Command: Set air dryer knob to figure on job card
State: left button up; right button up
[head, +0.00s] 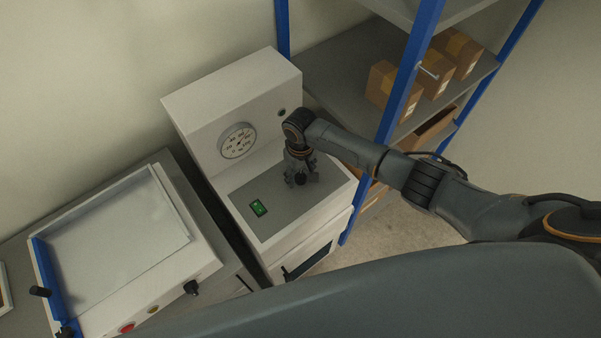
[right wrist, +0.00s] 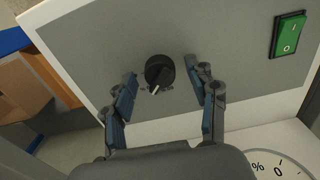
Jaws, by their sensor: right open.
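The black air dryer knob (right wrist: 159,71) sits on the grey top panel of the white dryer cabinet (head: 232,95). Its white pointer line points down and slightly left in the right wrist view, with small marks around it too fine to read. My right gripper (head: 300,178) points down over the panel. In the right wrist view its open fingers (right wrist: 161,77) are on either side of the knob, with gaps visible; I cannot tell their exact height above the panel. No readable job card shows. My left gripper is not in view.
A green switch (head: 258,208) is on the same panel, and a round percent gauge (head: 238,140) is on the raised back. A machine with a pale flat bed (head: 120,240) stands at left. A blue-post shelf (head: 400,85) with cardboard boxes (head: 392,90) stands close at right.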

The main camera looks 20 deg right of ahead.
aim_at(300, 175)
notch_tip(300, 175, up, 12)
dwell(0.5)
dwell(0.4)
